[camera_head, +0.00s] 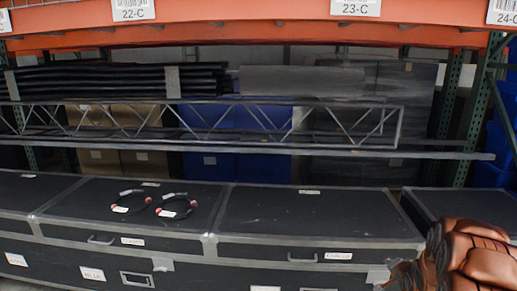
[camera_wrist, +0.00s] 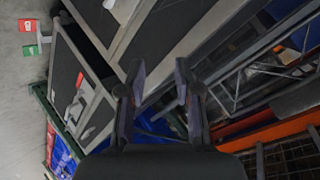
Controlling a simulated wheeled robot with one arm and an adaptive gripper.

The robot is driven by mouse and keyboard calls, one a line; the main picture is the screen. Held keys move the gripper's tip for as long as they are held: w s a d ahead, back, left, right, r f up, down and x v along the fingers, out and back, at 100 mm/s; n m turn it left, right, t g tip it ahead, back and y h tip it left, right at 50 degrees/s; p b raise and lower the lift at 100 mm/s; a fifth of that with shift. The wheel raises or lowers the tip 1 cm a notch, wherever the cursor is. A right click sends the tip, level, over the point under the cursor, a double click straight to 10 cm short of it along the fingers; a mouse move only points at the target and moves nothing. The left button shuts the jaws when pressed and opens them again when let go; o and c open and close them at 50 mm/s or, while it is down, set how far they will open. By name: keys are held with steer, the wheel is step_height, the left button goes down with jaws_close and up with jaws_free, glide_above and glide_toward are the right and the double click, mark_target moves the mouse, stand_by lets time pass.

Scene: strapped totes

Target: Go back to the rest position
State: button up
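My gripper (camera_wrist: 160,85) shows in the wrist view with its two dark fingers apart and nothing between them. It is tilted relative to the scene and touches nothing that I can see. A copper-coloured part of my arm shows at the lower right of the head view, in front of the cases. The gripper's fingers are not visible in the head view. Two coiled dark straps (camera_head: 177,207) with red ends and white tags lie on top of a black case (camera_head: 80,213) at the left.
Another black case (camera_head: 317,217) stands to its right, with a further case (camera_head: 470,204) behind my arm. A metal truss (camera_head: 215,119) lies on the shelf above. Orange rack beams (camera_head: 260,25) and green uprights (camera_head: 451,110) frame the bay. Grey floor (camera_wrist: 22,100) shows in the wrist view.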

steer(key=s+a+r+n+g+p, duration=0.3)
steer(key=s+a+r+p, duration=0.3)
steer(key=s+r, duration=0.45)
steer(key=s+a+r+n+g+p, duration=0.3)
steer(key=s+a+r, duration=0.6)
steer(key=r, duration=0.3)
steer(key=s+a+r+n+g+p, duration=0.2)
steer(key=s+a+r, duration=0.2)
steer(key=s, duration=0.6)
steer(key=s+a+r+n+g+y+p, duration=0.1)
steer(key=s+a+r, duration=0.4)
steer(key=s, duration=0.5)
steer(key=s+a+r+n+g+y+p, duration=0.1)
steer(key=s+a+r+n+g+p, duration=0.2)
steer(key=s, duration=0.7)
steer(key=shift+a+r+p, duration=0.65)
steer(key=shift+r+p, duration=0.15)
steer(key=shift+p, duration=0.15)
